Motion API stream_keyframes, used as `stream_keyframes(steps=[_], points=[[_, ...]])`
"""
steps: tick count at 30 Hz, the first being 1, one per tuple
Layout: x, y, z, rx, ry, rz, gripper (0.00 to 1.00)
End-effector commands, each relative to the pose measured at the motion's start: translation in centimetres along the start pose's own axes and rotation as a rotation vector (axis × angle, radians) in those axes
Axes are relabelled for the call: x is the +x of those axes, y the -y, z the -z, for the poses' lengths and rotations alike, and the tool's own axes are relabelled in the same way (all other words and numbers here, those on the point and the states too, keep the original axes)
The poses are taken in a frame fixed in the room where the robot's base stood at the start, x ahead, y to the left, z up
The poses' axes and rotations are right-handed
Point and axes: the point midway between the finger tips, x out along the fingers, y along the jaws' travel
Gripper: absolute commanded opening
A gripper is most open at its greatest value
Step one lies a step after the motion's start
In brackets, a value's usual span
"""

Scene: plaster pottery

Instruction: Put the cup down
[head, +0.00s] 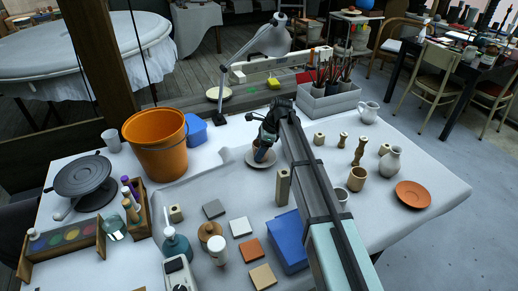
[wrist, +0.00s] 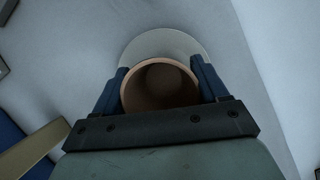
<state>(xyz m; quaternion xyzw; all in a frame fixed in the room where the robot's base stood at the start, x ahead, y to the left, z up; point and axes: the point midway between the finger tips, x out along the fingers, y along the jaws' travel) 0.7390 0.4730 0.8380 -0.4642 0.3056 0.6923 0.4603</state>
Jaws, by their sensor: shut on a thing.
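The cup (wrist: 160,88) is reddish-brown, and I look down into its open, empty mouth in the wrist view. My gripper (wrist: 160,66) has a dark blue finger on each side of the cup and is shut on it. A pale round saucer (wrist: 165,38) shows beneath and beyond the cup. In the head view my gripper (head: 264,150) points down at this saucer (head: 252,160), in the middle of the table. The cup is mostly hidden by the gripper there. I cannot tell whether the cup's base touches the saucer.
A wooden post (head: 283,187) stands close in front of the saucer, with a blue box (head: 286,240) nearer. An orange bucket (head: 156,140) is to the left. Small tiles (head: 239,227) lie in front. A grey brush tray (head: 325,104) stands behind right. An orange saucer (head: 412,194) lies far right.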

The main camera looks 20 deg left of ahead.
Motion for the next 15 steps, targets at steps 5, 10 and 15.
stream_keyframes(steps=[5,10,15], points=[[0.44,-0.02,0.18,0.0,0.0,-0.001,0.39],[0.83,-0.01,0.34,0.0,0.0,-0.001,0.39],[0.79,-0.01,0.33,0.0,0.0,0.0,0.88]])
